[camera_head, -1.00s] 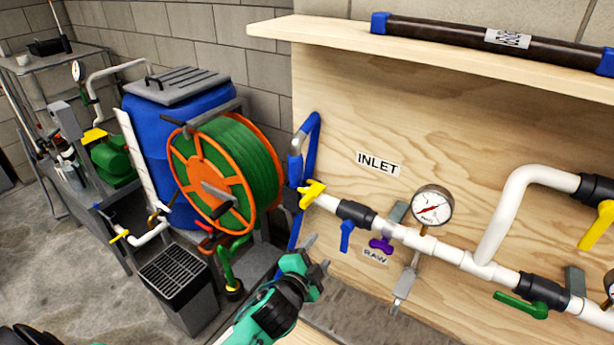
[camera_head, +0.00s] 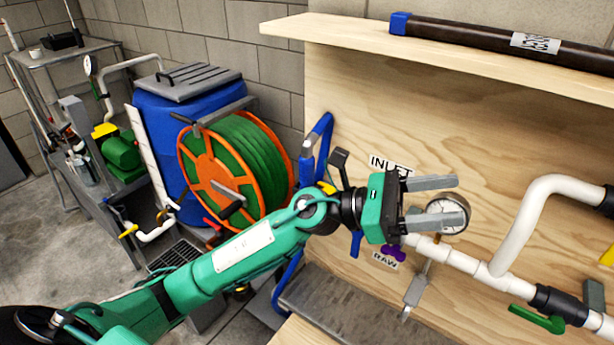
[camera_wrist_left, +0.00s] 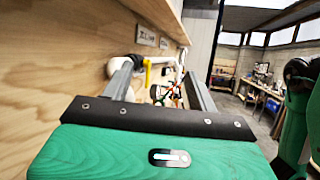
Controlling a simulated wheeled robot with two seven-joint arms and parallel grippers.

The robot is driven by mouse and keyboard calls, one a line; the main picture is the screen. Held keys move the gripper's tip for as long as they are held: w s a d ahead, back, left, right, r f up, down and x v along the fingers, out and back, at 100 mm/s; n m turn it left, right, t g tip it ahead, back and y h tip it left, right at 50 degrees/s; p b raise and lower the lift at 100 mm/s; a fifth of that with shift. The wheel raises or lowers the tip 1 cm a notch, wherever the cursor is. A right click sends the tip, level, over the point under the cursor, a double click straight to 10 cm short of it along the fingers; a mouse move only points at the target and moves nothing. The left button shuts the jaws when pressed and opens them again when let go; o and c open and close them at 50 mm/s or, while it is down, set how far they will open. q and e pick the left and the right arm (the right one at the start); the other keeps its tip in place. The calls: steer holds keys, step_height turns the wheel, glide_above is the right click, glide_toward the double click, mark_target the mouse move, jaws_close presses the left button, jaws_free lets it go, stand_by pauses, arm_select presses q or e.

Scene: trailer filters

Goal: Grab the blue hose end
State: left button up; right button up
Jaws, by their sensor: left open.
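The blue hose (camera_head: 322,140) hangs in a bent loop at the left edge of the wooden board, and its lower length (camera_head: 289,270) runs down behind my left arm. A grey fitting shows on the hose near the loop's left side; I cannot tell for sure that it is the hose end. My left gripper (camera_head: 445,202) is open and empty, right of the hose, in front of the board and partly over the pressure gauge. Its fingers point right, away from the hose. Its two fingers also show in the left wrist view (camera_wrist_left: 160,85), where I cannot make out the hose.
White piping (camera_head: 455,256) with valves runs across the board (camera_head: 470,125). The pressure gauge (camera_head: 455,212) sits behind my fingers. A shelf (camera_head: 350,35) juts out above. The orange and green hose reel (camera_head: 207,168) and blue barrel (camera_head: 165,130) stand left.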

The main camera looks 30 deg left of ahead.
arm_select(q)
step_height(320, 180, down, 3)
steer(key=d+m+g+y, duration=0.1)
steer(key=m+g+y, duration=0.3)
steer(key=m, duration=0.3)
steer(key=m+t+y, duration=0.4)
steer(key=m+y, duration=0.3)
steer(key=y, duration=1.3)
glide_toward(307, 159)
steer(key=p+x, duration=0.2)
steer(key=x, duration=0.7)
steer(key=shift+f, duration=0.25)
steer(key=shift+w+a+f+p, duration=0.1)
steer(key=shift+w+f+p, duration=0.15)
steer(key=shift+f+p, duration=0.2)
steer(key=p+x, duration=0.1)
steer(key=x, duration=0.2)
steer(key=shift+a+p, duration=0.15)
steer(key=shift+p, duration=0.2)
steer(key=shift+w+f, duration=0.25)
steer(key=shift+f, duration=0.25)
arm_select(e)
steer(key=r, duration=0.4)
steer(key=shift+w+a+r, duration=0.1)
steer(key=shift+a+r, duration=0.2)
steer(key=shift+r, duration=0.1)
arm_select(q)
steer(key=shift+c, duration=0.2)
